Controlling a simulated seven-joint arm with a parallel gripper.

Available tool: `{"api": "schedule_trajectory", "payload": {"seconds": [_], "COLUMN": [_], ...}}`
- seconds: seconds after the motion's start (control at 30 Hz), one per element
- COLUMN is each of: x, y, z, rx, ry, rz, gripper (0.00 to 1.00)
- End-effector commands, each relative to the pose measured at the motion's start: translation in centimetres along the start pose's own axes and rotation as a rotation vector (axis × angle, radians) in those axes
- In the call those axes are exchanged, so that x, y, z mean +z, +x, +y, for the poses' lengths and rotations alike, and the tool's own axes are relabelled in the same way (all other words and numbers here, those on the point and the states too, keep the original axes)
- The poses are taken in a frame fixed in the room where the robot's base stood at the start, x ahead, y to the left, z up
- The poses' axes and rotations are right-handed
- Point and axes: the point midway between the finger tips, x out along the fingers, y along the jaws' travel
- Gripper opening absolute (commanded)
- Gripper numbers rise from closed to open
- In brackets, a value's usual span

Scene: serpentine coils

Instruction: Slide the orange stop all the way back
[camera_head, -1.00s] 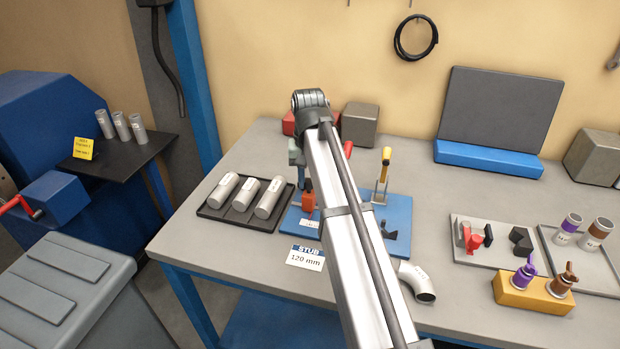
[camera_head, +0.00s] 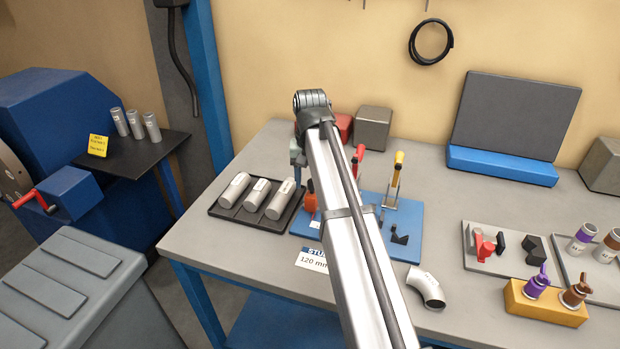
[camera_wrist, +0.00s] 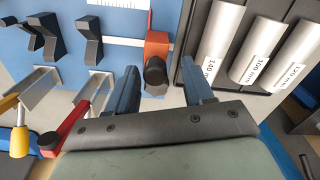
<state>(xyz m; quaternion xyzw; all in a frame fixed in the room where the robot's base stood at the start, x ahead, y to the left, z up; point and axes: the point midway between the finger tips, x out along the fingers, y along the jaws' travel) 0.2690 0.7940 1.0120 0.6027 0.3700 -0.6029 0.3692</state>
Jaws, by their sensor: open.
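The orange stop (camera_head: 310,201) stands on the left part of the blue fixture plate (camera_head: 408,217), partly hidden by my arm in the head view. In the wrist view the orange stop (camera_wrist: 158,47) has a dark rounded knob and sits beside a white ruled scale (camera_wrist: 124,3). My gripper (camera_wrist: 160,68) is open, with one blue-grey finger on each side of the stop and visible gaps between. In the head view my gripper (camera_head: 299,165) is largely hidden behind my arm, just behind the stop.
A red-handled clamp (camera_wrist: 70,122) and a yellow-handled clamp (camera_wrist: 22,125) stand close to one finger. A dark tray (camera_head: 243,221) with three labelled stubs lies close to the other. A bent pipe (camera_head: 428,286) lies at the table's front.

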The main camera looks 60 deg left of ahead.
Motion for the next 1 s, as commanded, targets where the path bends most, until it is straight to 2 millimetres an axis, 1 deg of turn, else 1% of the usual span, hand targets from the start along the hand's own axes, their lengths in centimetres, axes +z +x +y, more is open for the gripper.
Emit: {"api": "schedule_trajectory", "payload": {"seconds": [0.17, 0.27, 0.5, 0.7, 0.8, 1.0], "x": [-0.1, -0.1, -0.2, -0.1, -0.1, -0.1], "y": [-1.5, -3.2, -8.0, -11.3, -12.5, -13.6], "z": [0.0, 0.0, 0.0, -0.1, -0.1, -0.1], "rx": [0.0, 0.0, -0.001, -0.001, -0.001, -0.001], "ry": [0.0, 0.0, 0.0, 0.0, 0.0, -0.001], "rz": [0.001, 0.002, 0.003, 0.002, 0.001, 0.001], "gripper": [0.52, 0.52, 0.52, 0.52, 0.52, 0.52]}}
